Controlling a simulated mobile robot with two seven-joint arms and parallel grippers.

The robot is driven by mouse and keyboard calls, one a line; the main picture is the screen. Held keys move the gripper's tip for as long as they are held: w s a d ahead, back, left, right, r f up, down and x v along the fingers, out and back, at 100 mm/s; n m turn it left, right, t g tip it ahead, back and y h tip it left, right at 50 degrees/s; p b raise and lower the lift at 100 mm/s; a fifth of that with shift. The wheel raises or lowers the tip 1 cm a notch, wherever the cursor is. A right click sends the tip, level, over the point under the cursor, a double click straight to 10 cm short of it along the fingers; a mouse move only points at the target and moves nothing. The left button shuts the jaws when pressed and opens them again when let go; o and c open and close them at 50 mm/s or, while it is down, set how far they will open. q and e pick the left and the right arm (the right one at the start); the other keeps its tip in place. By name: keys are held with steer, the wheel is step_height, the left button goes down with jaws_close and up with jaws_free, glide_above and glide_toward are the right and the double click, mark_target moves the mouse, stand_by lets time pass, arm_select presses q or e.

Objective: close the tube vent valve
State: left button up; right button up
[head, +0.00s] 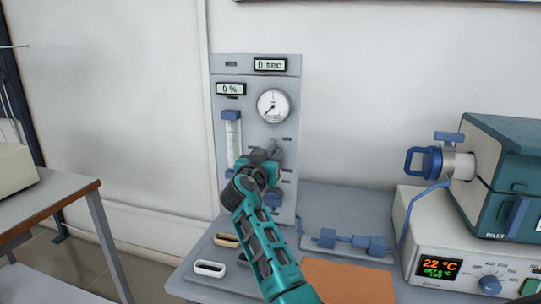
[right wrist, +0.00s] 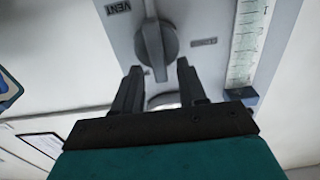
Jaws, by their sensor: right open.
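The vent valve is a grey knob (right wrist: 155,45) with a raised grip bar, next to the label VENT (right wrist: 118,7), in the right wrist view. The knob sits on a grey upright panel (head: 255,65) against the wall. In the head view my right arm and gripper hide most of that part of the panel. My right gripper (head: 265,155) is in front of the panel, below the round gauge. In the right wrist view its two dark fingers (right wrist: 159,68) are apart, with their tips close to the knob's lower end. Nothing is seen held between them. Contact cannot be told. My left gripper is not in view.
The panel carries a round gauge (head: 273,105), two displays and a flow tube (head: 233,135). A blue-valved fitting (head: 350,242) lies on the bench, beside an orange mat (head: 348,282). A furnace (head: 500,170) stands at right on a controller showing 22 °C.

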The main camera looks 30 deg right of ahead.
steer(key=shift+c, duration=0.4)
jaws_close()
